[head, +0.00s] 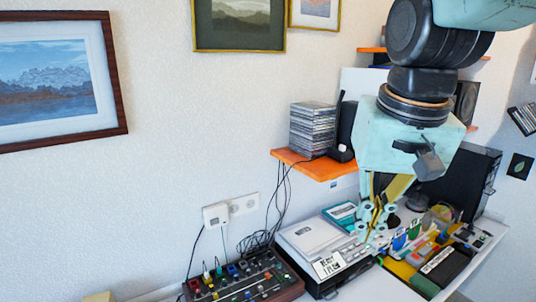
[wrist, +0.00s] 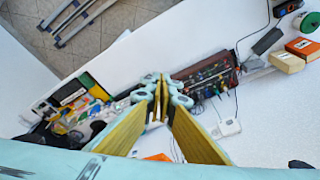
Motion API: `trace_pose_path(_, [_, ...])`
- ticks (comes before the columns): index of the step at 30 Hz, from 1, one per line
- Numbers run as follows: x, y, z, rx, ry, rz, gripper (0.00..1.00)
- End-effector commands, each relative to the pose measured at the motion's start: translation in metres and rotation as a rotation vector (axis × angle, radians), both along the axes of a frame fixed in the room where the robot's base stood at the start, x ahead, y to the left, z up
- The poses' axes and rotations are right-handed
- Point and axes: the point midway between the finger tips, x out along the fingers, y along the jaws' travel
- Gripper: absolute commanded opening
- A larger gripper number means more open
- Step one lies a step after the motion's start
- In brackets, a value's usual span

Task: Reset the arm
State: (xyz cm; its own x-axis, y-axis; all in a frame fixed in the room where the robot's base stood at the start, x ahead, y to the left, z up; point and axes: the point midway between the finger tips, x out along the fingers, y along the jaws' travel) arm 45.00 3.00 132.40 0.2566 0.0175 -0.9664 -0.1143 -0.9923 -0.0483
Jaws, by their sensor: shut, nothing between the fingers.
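My gripper (head: 374,232) hangs from the pale green arm at the right of the head view, fingers pointing down. It is shut with nothing between its fingertips. In the head view it is in front of the cluttered desk, and I cannot tell its exact height above it. In the wrist view the fingertips (wrist: 162,84) meet near the middle, and the yellow inner finger sides spread toward the camera.
An orange shelf (head: 325,167) with a stack of disc cases (head: 313,130) is left of my arm. A mixer (head: 245,283) with knobs, a grey device (head: 318,242) and a yellow tray (head: 402,271) crowd the desk. Framed pictures hang on the wall.

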Motion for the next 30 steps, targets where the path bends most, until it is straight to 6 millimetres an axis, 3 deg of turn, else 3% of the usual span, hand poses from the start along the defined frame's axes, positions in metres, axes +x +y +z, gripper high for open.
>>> trace_pose_path(14, [-0.083, -0.017, -0.001, -0.022, -0.040, 0.050, 0.00])
trace_pose_path(30, [-0.165, -0.029, -0.020, -0.049, -0.078, 0.104, 0.00])
